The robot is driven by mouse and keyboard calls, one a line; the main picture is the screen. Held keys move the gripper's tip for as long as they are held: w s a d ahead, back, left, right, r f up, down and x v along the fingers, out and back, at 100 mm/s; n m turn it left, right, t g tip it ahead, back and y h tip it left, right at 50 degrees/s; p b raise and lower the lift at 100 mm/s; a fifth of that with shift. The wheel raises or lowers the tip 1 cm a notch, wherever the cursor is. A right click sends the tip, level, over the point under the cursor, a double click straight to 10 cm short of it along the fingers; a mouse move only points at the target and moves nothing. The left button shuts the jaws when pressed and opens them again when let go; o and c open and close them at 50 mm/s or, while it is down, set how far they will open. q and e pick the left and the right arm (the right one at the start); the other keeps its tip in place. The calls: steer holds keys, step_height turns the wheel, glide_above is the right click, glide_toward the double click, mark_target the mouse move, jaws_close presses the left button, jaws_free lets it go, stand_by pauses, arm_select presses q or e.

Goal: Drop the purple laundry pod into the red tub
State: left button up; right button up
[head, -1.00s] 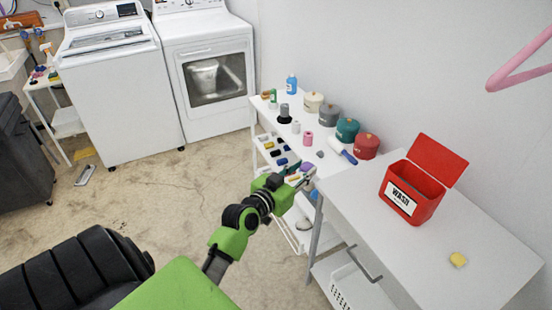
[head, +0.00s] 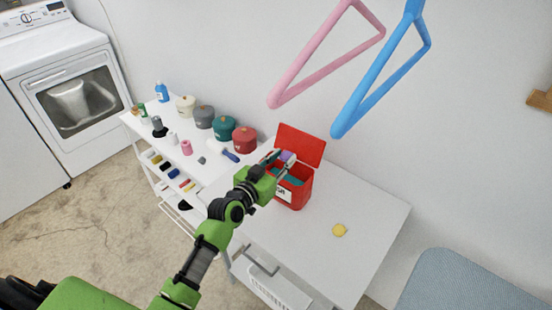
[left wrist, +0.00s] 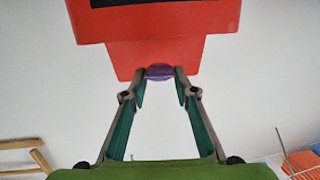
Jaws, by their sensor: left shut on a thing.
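The red tub (head: 298,196) stands on the white table against the wall. Its red lid (head: 303,146) is tipped up at the back and its top is open. My left gripper (head: 285,160) is shut on the purple laundry pod (head: 287,155) and holds it at the open top of the tub, in front of the lid. In the left wrist view the pod (left wrist: 159,71) shows between the fingertips (left wrist: 159,80), against a red part of the tub (left wrist: 165,50). My gripper hides part of the tub's front label. My right gripper is not in view.
The white table (head: 365,215) has a yellow sponge (head: 339,230) to the right of the tub and is otherwise clear there. A shelf at the left holds several pots and bottles. A pink hanger (head: 320,75) and a blue hanger (head: 380,75) hang above.

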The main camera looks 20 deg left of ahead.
arm_select(q)
steer(key=shift+s+f+b, duration=0.1)
steer(key=shift+f+b, duration=0.5)
steer(key=shift+f, duration=0.1)
steer(key=shift+f+b, duration=0.75)
steer(key=shift+f, duration=0.05)
steer(key=shift+f+b, duration=0.7)
steer(key=shift+f, duration=0.15)
steer(key=o, duration=1)
steer(key=shift+c, duration=0.2)
